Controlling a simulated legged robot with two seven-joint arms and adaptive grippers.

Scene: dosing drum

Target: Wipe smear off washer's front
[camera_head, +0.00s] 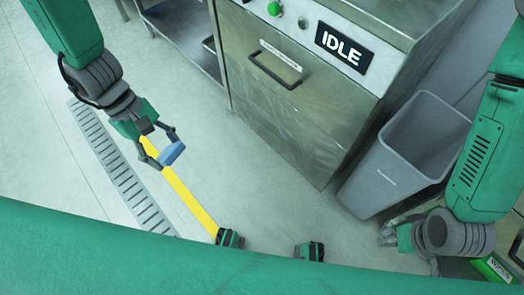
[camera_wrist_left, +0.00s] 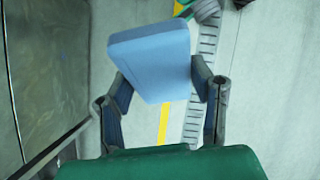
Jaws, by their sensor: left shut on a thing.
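The washer (camera_head: 285,110) is a steel cabinet with a drawer handle (camera_head: 274,70) and a label on its front, and a panel reading IDLE (camera_head: 344,47). Its front looks mottled; I cannot make out a distinct smear. My left gripper (camera_head: 172,147) is shut on a blue block-shaped wipe (camera_head: 173,153), held above the floor to the left of the washer and apart from it. In the left wrist view the blue wipe (camera_wrist_left: 150,60) sits between the two fingers. My right gripper (camera_head: 388,236) is low at the right, near the bin, its fingers partly hidden.
A grey open bin (camera_head: 405,150) stands right of the washer. A green box marked WIPES (camera_head: 493,269) is at the lower right. A steel shelf (camera_head: 185,30) stands left of the washer. A yellow floor line (camera_head: 190,200) and a drain grate (camera_head: 120,170) cross the clear floor.

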